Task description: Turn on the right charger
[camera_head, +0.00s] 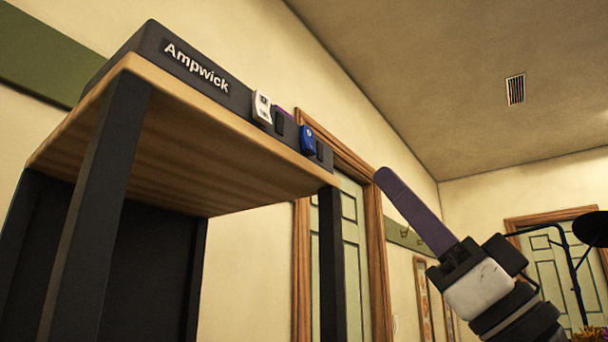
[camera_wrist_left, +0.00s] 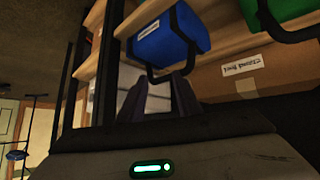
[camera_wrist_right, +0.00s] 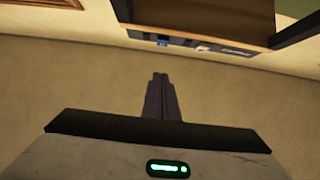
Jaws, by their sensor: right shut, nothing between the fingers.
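A dark charging strip labelled Ampwick (camera_head: 195,68) runs along the front edge of a wooden tabletop. A white charger (camera_head: 262,107) and a blue charger (camera_head: 307,140) sit on it, the blue one further right. A dark switch-like block (camera_head: 280,124) is beside the white one and another (camera_head: 320,151) beside the blue one. Whether either is on cannot be told. The strip shows upside down in the right wrist view (camera_wrist_right: 190,43). My right gripper (camera_head: 384,178) is shut and empty, right of the strip and apart from it. My left gripper (camera_wrist_left: 160,82) is open, seen only in its wrist view.
Dark legs (camera_head: 95,190) hold up the wooden tabletop (camera_head: 185,165). A blue container (camera_wrist_left: 170,40) and a green one (camera_wrist_left: 275,8) stand on shelving near my left gripper. A door (camera_head: 355,240) is behind the table. The space around my right gripper looks clear.

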